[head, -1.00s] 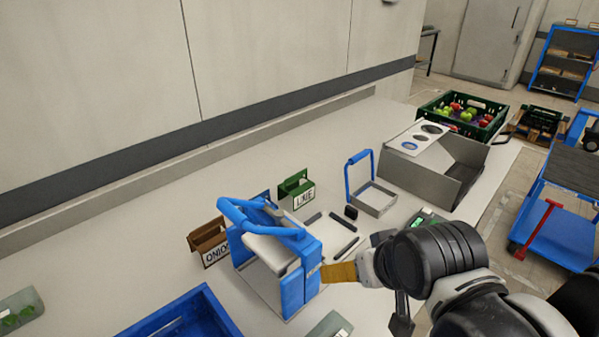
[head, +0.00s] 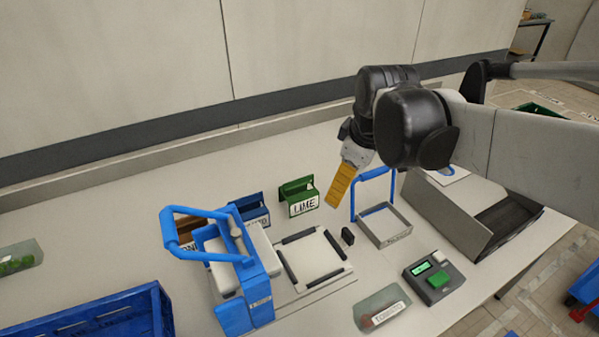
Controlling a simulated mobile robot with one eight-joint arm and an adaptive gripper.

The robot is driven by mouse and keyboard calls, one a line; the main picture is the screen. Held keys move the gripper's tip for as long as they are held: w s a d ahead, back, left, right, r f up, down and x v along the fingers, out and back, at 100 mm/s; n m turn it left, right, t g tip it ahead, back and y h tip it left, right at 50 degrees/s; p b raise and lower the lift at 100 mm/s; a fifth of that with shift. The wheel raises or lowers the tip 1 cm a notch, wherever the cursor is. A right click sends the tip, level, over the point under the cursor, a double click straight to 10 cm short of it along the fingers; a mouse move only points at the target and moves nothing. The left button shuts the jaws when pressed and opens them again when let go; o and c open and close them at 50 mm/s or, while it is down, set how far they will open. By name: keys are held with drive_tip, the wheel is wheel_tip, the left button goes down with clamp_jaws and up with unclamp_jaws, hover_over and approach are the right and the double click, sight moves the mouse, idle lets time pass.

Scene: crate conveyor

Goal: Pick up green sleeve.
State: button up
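The green sleeve (head: 299,199), with a white label reading LIME, stands on the white worktop near the middle of the head view. A blue sleeve stands close to its left. My gripper (head: 338,191) reaches down from the upper right, above and to the right of the green sleeve in the picture. Its yellow-orange fingers point down and left, apart from the sleeve. The fingers overlap from this angle, so their opening cannot be told. I see nothing held in them.
A blue-handled device (head: 249,297) stands left of a framed white plate (head: 311,258). A blue-handled tray (head: 384,230) and grey metal bin (head: 445,215) lie right. The blue sleeve (head: 253,209) stands next to the green one. A green-button box (head: 434,279) sits in front; a blue crate (head: 90,325) lies front left.

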sight(300, 183)
drive_tip(key=w+a+f+n+g+p, duration=0.1)
drive_tip(key=w+a+f+n, duration=0.2)
drive_tip(key=w+f+n, duration=0.1)
drive_tip(key=w+a+f+n+g+p, duration=0.1)
drive_tip(key=w+a+f+n, duration=0.2)
drive_tip(key=w, duration=0.4)
drive_tip(key=w+a+f+n+g+p, duration=0.1)
drive_tip(key=w+a+f+n+g, duration=0.1)
drive_tip(key=w+f+n, duration=0.3)
drive_tip(key=shift+w+a, duration=0.55)
drive_tip(key=shift+n, duration=0.3)
wheel_tip(300, 183, down, 6)
drive_tip(key=shift+r+b, duration=0.15)
drive_tip(key=shift+b, duration=0.75)
drive_tip(key=f, duration=0.1)
drive_tip(key=f+b, duration=0.1)
drive_tip(key=f, duration=0.1)
drive_tip(key=f+b, duration=0.1)
drive_tip(key=f, duration=0.1)
drive_tip(key=shift+s+a, duration=0.2)
drive_tip(key=shift+a, duration=0.1)
drive_tip(key=c, duration=0.9)
